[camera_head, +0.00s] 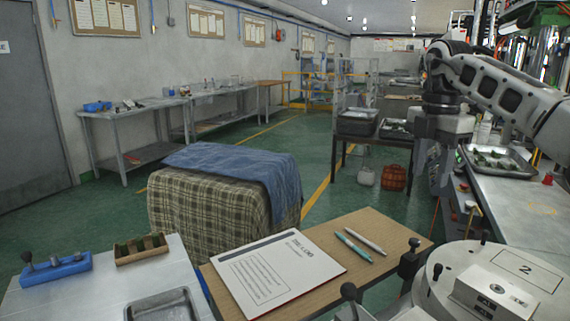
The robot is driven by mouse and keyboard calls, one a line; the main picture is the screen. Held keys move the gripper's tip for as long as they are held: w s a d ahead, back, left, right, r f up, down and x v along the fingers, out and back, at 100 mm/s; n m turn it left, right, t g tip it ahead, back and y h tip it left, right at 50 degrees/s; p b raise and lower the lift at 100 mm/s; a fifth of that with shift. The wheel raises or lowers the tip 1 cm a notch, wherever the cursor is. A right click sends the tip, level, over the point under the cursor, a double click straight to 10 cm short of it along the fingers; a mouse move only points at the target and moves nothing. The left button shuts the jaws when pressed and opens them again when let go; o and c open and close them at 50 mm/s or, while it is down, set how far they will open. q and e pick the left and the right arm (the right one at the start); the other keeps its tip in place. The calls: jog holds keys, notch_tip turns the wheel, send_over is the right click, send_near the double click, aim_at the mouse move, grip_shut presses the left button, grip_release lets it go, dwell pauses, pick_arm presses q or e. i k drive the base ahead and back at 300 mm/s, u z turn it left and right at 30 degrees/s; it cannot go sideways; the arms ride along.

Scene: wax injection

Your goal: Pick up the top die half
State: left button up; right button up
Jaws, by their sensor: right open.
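A pale block with small dark slots (492,293) sits on a round white plate (450,262) at the lower right, cut off by the picture's bottom edge. It may be the die, but I cannot tell its top half apart. The plate carries black knobs and a panel marked "2" (527,268). My left gripper is out of view.
A brown board (392,231) with a paper sheet (275,272) and two pens lies at the front centre. A blue block with knobs (57,271), a wooden rack (141,249) and a metal tray (163,304) sit left. A cloth-covered stack (220,205) stands behind. A metal bench (520,205) is right.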

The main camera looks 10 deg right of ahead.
aim_at(509, 303)
jog(key=k, duration=1.45)
